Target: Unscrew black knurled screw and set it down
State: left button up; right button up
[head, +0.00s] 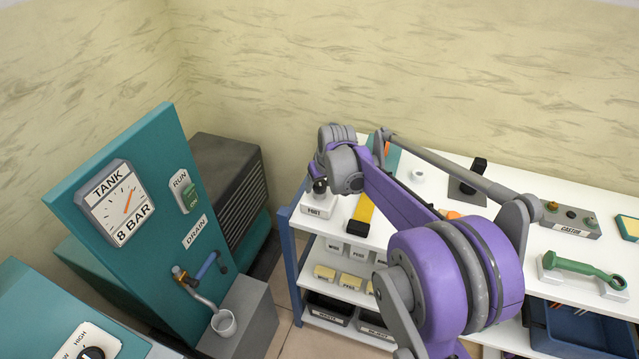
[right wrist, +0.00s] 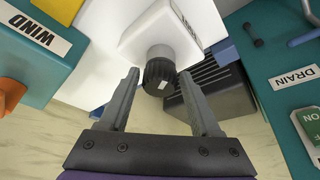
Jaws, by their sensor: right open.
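The black knurled screw (right wrist: 160,74) sits on the end of a short grey neck on a white block (right wrist: 155,32) in the right wrist view. My right gripper (right wrist: 161,78) is open, with one fingertip on each side of the screw and a gap visible around it. In the head view my right gripper (head: 319,178) is over the white block labelled FOOT (head: 317,210) at the left end of the white bench. The screw is mostly hidden there by the gripper. My left gripper is not in view.
A yellow and black item (head: 361,215) lies right of the block. A teal tank panel (head: 150,190) stands left, across a floor gap.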

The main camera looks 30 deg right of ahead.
jog(key=shift+c, duration=0.2)
jog(key=c, duration=0.7)
jog(key=n+y, duration=0.2)
jog(key=n, duration=0.3)
jog(key=shift+n, duration=0.4)
jog(key=n+g+y, duration=0.1)
jog(key=n, duration=0.2)
jog(key=n+g+y, duration=0.1)
jog(key=n, duration=0.2)
jog(key=o, duration=0.7)
jog(key=shift+o, duration=0.2)
